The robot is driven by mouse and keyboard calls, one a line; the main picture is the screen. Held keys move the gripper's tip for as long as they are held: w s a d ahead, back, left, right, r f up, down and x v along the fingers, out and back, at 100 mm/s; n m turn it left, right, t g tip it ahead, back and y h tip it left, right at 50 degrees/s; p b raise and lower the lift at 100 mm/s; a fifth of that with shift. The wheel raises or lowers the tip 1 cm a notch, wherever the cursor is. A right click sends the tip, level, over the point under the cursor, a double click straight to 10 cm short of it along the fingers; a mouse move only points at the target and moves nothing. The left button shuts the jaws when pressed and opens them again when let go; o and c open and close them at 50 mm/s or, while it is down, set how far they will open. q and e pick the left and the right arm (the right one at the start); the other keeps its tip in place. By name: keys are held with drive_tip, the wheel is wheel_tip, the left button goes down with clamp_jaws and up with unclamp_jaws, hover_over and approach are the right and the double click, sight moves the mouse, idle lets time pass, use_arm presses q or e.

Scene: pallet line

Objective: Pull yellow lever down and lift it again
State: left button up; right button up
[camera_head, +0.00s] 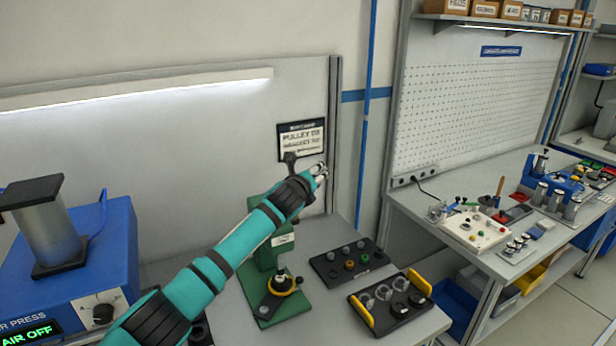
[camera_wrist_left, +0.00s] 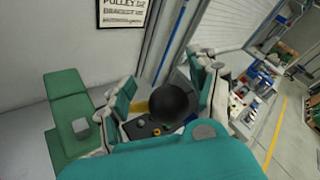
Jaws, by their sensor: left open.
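The green press (camera_head: 270,260) stands on the bench, and its green body also shows at the left of the left wrist view (camera_wrist_left: 66,105). My teal left arm crosses in front of it. My left gripper (camera_head: 320,172) is open above and right of the press in the head view. In the left wrist view a round black knob (camera_wrist_left: 170,102) appears between the spread fingers; contact cannot be told. A short yellow piece (camera_wrist_left: 140,107) shows beside the knob; I cannot tell whether it is the yellow lever or a tray handle. My right gripper is out of view.
A dark tray with yellow handles (camera_head: 398,314) and a dark tray of small parts (camera_head: 330,265) lie right of the press. A blue air press (camera_head: 75,250) stands at left. A sign (camera_head: 301,139) hangs behind. A second bench (camera_head: 420,204) is at right.

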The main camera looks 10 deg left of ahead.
use_arm(q)
drive_tip(key=v, duration=1.2)
